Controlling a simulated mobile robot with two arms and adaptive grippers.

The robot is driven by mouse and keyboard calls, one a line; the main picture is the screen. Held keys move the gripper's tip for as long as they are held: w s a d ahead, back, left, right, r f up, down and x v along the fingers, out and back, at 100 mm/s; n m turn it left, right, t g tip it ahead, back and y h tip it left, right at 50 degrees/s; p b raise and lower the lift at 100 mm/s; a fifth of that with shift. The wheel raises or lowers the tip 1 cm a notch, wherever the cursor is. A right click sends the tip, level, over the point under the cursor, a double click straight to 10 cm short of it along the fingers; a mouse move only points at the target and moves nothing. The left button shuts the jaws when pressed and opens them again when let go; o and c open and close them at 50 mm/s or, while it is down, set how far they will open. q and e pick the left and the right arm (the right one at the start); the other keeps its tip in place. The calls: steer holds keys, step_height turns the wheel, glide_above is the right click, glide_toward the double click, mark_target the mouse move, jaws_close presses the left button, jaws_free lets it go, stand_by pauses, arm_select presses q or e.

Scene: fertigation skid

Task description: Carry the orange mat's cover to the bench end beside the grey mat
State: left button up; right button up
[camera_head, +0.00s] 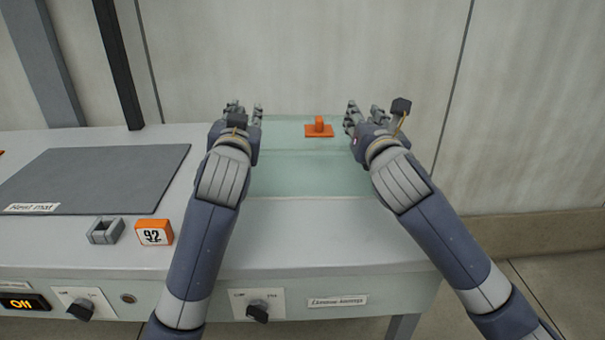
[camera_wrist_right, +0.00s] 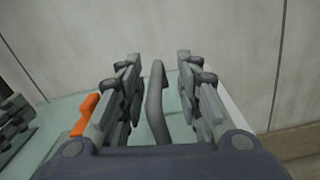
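A pale green, see-through panel (camera_head: 310,180), which looks like the cover, lies on the right part of the bench. A small orange piece with an upright knob (camera_head: 319,127) shows at its far side; I cannot tell whether it is on or under the panel. My right gripper (camera_head: 366,112) is over the panel's right side. In the right wrist view its fingers stand apart on either side of a grey bar-like handle (camera_wrist_right: 156,105), with gaps visible. My left gripper (camera_head: 245,108) is at the panel's left side, its fingers apart; any handle there is hidden. The grey mat (camera_head: 100,178) lies flat at left.
A dark post (camera_head: 120,65) rises behind the mat. The mat's surface is clear.

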arm_select(q)
steer(key=o, duration=0.7)
steer(key=shift+a, duration=0.1)
steer(key=shift+o, duration=0.4)
steer(key=shift+a+r, duration=0.1)
arm_select(e)
steer(key=shift+d, duration=0.15)
arm_select(q)
steer(key=s+d, duration=0.1)
steer(key=s, duration=1.1)
arm_select(e)
steer(key=o, duration=0.8)
steer(key=s, duration=1.2)
steer(key=shift+d, duration=0.4)
